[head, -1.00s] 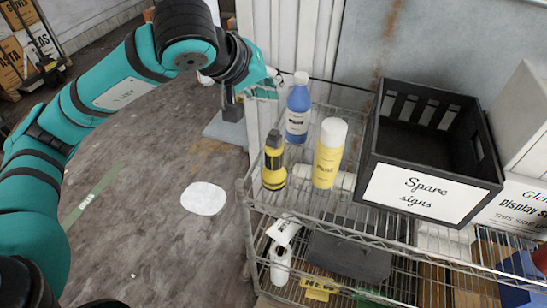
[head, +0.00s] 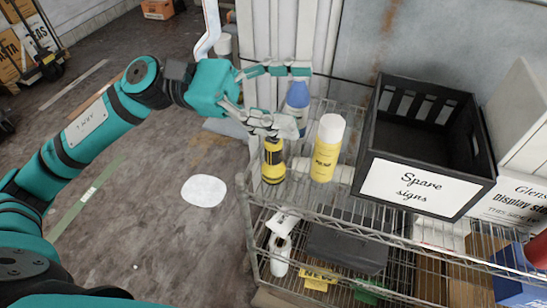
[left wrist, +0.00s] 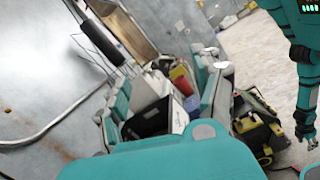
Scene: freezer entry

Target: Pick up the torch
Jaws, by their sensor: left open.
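The torch (head: 273,166), a yellow and black upright cylinder, stands at the left end of the wire shelf in the head view. My left gripper (head: 296,98) is open above and beside it, with its fingers reaching right. The lower finger hides the torch's top; I cannot tell whether they touch. The gripper's fingers also show in the left wrist view (left wrist: 165,92), where I cannot make out the torch. At the right edge of that view my right arm hangs with its gripper (left wrist: 308,138), too small to judge.
A blue bottle (head: 297,97) stands behind the fingers. A yellow bottle with a white cap (head: 326,150) stands right of the torch. A black "Spare signs" crate (head: 368,150) is further right on the wire shelf (head: 330,212). A dark case (head: 345,248) lies below.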

